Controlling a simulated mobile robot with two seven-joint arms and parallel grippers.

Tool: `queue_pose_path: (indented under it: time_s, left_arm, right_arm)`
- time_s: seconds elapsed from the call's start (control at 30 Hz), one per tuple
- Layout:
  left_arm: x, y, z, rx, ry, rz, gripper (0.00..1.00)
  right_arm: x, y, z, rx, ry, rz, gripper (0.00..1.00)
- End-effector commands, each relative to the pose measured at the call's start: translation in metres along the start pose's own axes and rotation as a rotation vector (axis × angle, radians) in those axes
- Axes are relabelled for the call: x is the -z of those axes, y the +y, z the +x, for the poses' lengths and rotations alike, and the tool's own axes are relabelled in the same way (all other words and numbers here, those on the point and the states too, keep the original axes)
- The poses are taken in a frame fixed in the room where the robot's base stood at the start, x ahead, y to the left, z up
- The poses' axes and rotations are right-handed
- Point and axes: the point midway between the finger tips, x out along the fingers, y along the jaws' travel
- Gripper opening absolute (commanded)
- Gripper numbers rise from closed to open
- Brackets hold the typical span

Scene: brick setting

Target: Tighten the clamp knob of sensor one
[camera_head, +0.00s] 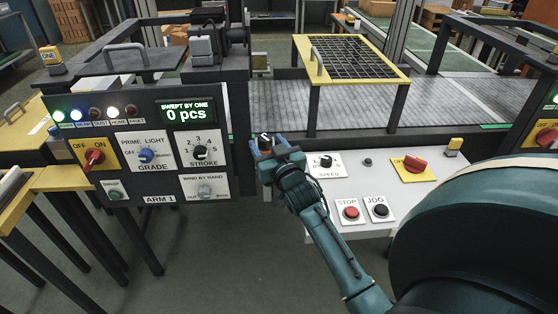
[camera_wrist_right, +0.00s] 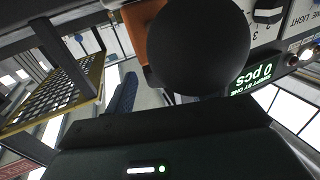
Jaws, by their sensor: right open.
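My right gripper (camera_head: 272,152) is open, at the right edge of the ARM 1 control panel (camera_head: 150,150). In the head view it covers most of what is in front of it; a small dark piece with a pale mark (camera_head: 265,138) shows just above its fingers. In the right wrist view a large black round knob (camera_wrist_right: 198,45) fills the upper middle, very close to the camera, with an orange part (camera_wrist_right: 140,25) beside it. I cannot tell whether my fingers touch the knob. No label naming sensor one is readable. My left gripper is not in view.
The ARM 1 panel carries a red switch (camera_head: 94,158), a STROKE dial (camera_head: 201,152) and a display (camera_head: 187,112) reading 0 pcs. A white panel with STOP (camera_head: 350,212) and JOG (camera_head: 380,209) buttons lies right of my forearm. A yellow-framed mesh guard (camera_head: 350,58) stands above the conveyor.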

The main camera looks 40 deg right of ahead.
Motion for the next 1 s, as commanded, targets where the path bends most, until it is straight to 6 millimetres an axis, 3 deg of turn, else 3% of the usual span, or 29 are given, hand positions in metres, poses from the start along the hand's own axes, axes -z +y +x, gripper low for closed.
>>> queue_pose_path:
  time_s: [0.3, 0.5, 0.7, 1.0]
  left_arm:
    - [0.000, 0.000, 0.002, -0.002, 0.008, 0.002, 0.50]
    - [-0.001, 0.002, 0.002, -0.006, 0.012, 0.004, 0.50]
    - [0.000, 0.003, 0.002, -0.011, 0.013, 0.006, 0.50]
    - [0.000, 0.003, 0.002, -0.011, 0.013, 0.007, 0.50]
  right_arm:
    - [-0.002, 0.000, -0.073, -0.001, -0.003, 0.001, 0.55]
    - [-0.001, 0.000, -0.101, 0.000, -0.001, 0.001, 0.55]
    - [0.000, 0.000, -0.110, -0.001, 0.000, 0.001, 0.55]
    - [0.000, 0.000, -0.109, 0.001, 0.000, 0.000, 0.55]
